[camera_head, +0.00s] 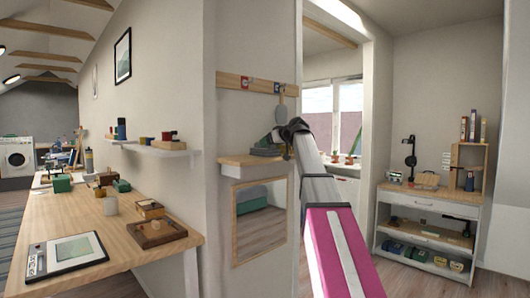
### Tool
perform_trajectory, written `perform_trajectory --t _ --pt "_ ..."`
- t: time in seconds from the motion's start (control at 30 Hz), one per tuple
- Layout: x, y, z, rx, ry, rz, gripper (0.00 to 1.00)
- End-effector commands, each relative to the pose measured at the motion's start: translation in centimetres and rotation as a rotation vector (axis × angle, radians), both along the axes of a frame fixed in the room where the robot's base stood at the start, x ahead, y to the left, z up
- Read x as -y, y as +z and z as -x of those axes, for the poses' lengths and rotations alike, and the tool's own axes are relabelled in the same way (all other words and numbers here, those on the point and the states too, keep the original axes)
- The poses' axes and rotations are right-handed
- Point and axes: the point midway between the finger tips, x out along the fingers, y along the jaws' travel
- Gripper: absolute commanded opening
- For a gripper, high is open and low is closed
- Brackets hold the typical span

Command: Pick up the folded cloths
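A small, flat grey-green stack (265,151), which looks like the folded cloths, lies on the small wooden wall shelf (238,160). My arm reaches up from the bottom right, and my dark gripper (284,137) is at the shelf's right end, just above and beside the stack. The gripper is small and dark here, so I cannot tell whether its fingers are open or touch the stack. Part of the stack's right side may be hidden behind the gripper.
A hook rail (250,84) with hanging items is above the shelf, and a mirror (260,217) is below it. A wooden desk (45,219) with boxes and a tablet stands left. A white shelf unit (430,204) stands right. A wall corner is left of the shelf.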

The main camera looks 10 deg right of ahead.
Motion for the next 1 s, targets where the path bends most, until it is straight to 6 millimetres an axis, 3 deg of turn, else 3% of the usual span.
perform_trajectory --t 0.17,0.3,0.33,0.77,1.0 --pt "0.0 0.0 0.0 0.0 -0.001 0.0 0.74" --pt "0.0 0.0 0.0 0.0 -0.001 0.0 0.29" --pt "0.0 0.0 0.0 0.0 0.0 0.0 0.21" --pt "0.1 0.6 0.0 0.002 -0.001 0.0 0.22" --pt "0.1 4.0 -0.1 0.002 -0.001 0.0 0.22"
